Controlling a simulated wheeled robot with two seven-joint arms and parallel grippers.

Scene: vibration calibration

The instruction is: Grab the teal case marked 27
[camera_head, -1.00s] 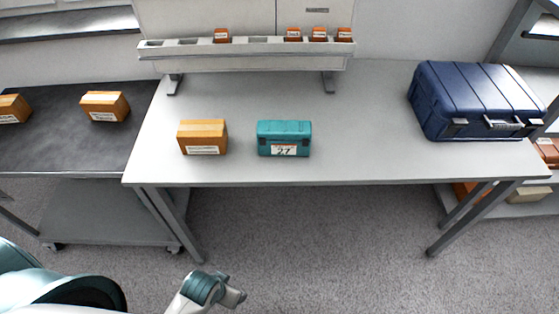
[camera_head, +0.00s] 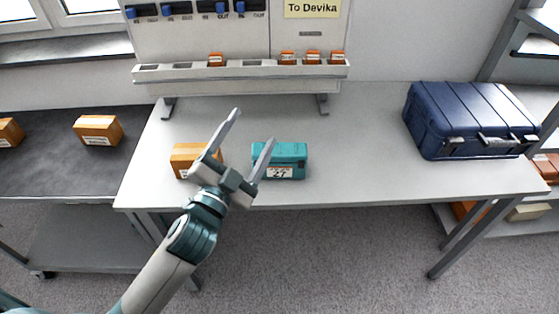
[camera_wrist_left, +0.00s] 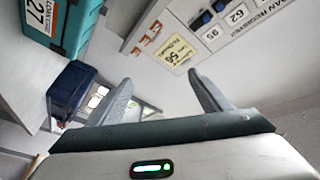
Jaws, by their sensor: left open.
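The teal case (camera_head: 285,155) marked 27 stands near the front edge of the grey table (camera_head: 360,165), its label facing me. In the left wrist view the case (camera_wrist_left: 72,30) shows at the upper left, cut off by the frame edge. My left gripper (camera_head: 251,127) is open and empty. In the head view it appears in front of and over the table edge, left of the case, with one finger overlapping the case's left end. In the left wrist view its fingers (camera_wrist_left: 160,100) are spread with nothing between them. My right gripper is not in view.
An orange box (camera_head: 183,158) stands left of the case, partly behind my gripper. A large blue case (camera_head: 465,120) sits at the table's right. A rack (camera_head: 235,72) with small orange boxes stands behind. A dark side table (camera_head: 50,160) holds more boxes. The table's middle right is clear.

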